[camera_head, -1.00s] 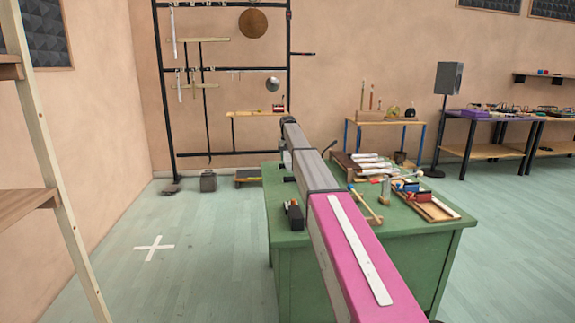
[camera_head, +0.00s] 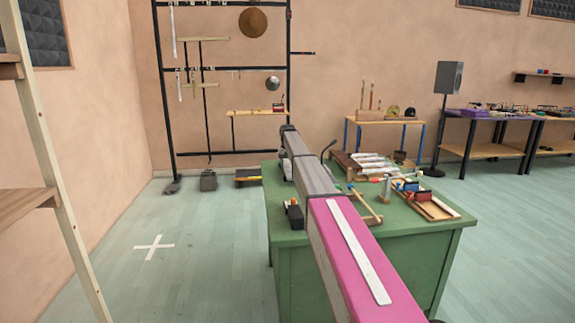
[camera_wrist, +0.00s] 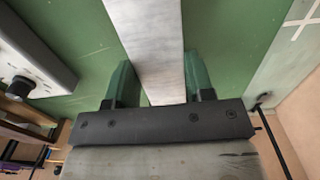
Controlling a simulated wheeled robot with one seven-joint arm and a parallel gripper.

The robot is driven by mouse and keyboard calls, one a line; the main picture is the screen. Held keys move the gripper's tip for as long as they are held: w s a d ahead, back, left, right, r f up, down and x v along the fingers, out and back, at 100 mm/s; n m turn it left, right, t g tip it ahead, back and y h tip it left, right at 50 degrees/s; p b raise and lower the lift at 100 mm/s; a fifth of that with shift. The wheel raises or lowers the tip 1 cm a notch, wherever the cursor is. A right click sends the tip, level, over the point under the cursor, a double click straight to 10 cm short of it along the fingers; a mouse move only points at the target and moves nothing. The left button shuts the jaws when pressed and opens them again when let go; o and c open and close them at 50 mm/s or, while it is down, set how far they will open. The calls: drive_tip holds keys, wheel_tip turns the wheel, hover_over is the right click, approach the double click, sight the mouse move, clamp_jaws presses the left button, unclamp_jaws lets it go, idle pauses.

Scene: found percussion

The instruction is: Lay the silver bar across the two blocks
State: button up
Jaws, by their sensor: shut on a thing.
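The silver bar (camera_wrist: 155,40) is a flat, pale metal strip in the wrist view, running from between my fingers up past the top edge. My gripper (camera_wrist: 160,82) is shut on it, with one dark green finger on each side. The green tabletop (camera_wrist: 220,35) lies behind the bar; I cannot tell the gap between them. In the head view, my arm hides the gripper and the bar. I cannot make out the two blocks for certain in either view.
A grey case with a black knob (camera_wrist: 22,86) is at the wrist view's left. Open floor with a white cross (camera_head: 154,246) lies left.

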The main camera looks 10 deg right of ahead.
sight(287, 166)
drive_tip(key=o, duration=1.3)
drive_tip(key=shift+f, duration=0.1)
drive_tip(key=shift+o, duration=0.2)
wheel_tip(287, 166, up, 13)
